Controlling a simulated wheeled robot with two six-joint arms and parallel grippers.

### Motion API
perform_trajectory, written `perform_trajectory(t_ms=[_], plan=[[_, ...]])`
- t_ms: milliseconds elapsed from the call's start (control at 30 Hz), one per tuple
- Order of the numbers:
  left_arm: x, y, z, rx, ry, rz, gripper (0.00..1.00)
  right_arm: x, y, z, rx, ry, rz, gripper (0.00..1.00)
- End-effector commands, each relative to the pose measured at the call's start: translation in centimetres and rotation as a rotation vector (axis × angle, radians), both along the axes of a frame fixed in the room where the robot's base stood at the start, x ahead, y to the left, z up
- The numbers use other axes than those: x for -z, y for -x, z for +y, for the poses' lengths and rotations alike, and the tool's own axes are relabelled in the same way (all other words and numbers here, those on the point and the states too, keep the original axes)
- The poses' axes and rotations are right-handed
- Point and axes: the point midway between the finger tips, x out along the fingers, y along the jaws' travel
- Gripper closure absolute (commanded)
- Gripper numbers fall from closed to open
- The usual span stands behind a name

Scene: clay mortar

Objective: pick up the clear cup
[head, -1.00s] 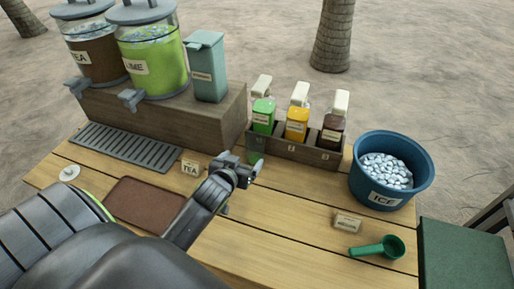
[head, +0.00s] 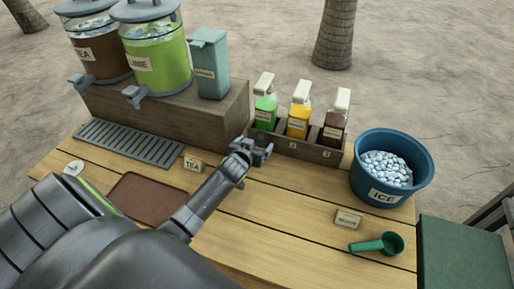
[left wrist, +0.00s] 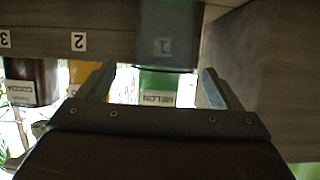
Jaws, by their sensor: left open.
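The clear cup (left wrist: 167,30) shows in the left wrist view, where the picture is upside down. It is see-through and stands in front of rack number 1, with its rim towards my fingers. My left gripper (left wrist: 158,86) is open, with one finger to either side of the cup's line and a gap on both sides. In the head view my left gripper (head: 262,152) is in front of the left end of the bottle rack and hides most of the cup. My right gripper is not in view.
The bottle rack (head: 297,147) holds green, orange and dark bottles close behind. A wooden riser (head: 190,110) with drink dispensers stands to the left. A blue ice bucket (head: 424,178), a small card (head: 348,218) and a green scoop (head: 390,243) are at right.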

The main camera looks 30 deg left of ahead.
Motion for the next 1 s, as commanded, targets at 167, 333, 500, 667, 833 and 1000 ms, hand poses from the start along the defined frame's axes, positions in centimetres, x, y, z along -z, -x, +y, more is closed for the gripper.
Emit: perform_trajectory(t_ms=[167,333,500,667,833,1000], plan=[[1.1,-1.6,0.8,-0.001,0.000,0.002,0.13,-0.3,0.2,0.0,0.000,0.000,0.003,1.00],[1.7,-3.0,1.1,0.000,0.000,0.000,0.13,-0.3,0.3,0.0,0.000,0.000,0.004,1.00],[1.9,-3.3,1.2,0.000,0.000,0.000,0.13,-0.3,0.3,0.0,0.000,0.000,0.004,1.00],[1.9,-3.3,1.2,0.000,0.001,0.000,0.13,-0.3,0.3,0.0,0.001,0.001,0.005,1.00],[1.9,-3.3,1.1,0.000,0.001,0.001,0.33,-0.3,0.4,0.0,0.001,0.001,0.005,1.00],[1.9,-3.3,1.1,0.000,0.001,0.001,0.55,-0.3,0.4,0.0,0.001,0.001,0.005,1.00]])
